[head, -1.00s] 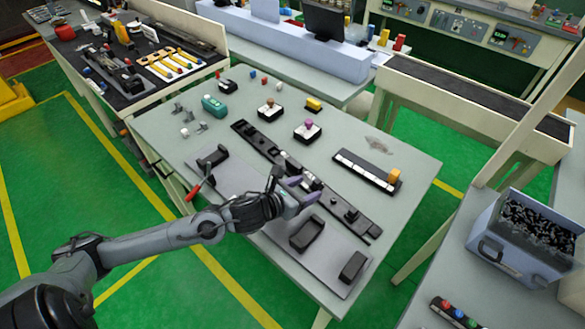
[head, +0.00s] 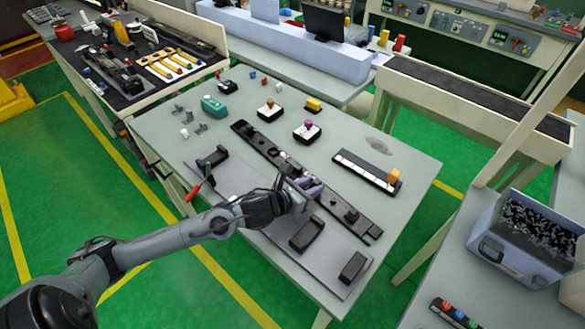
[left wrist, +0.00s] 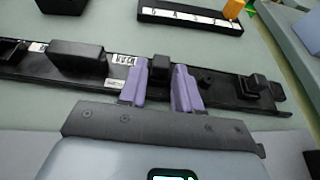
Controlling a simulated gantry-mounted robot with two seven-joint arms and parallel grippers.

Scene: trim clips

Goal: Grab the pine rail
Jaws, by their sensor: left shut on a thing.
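A long black rail (head: 270,150) with raised black blocks and small white labels lies diagonally across the grey table. No wood-coloured rail stands out. My left gripper (head: 311,187) is over the middle of the black rail. In the left wrist view the black rail (left wrist: 225,88) runs across the picture, and the gripper's two purple fingers (left wrist: 160,88) reach down to it. The fingers are shut on a part of the rail, with a black block just behind and between them. The rail still rests on the table. My right gripper is not in view.
A grey plate with black holders (head: 307,234) lies along the near table edge, and a red-handled tool (head: 198,184) is at its left. Beyond the rail are a black-and-white strip with an orange block (head: 394,175), button boxes (head: 306,132) and a teal device (head: 214,106).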

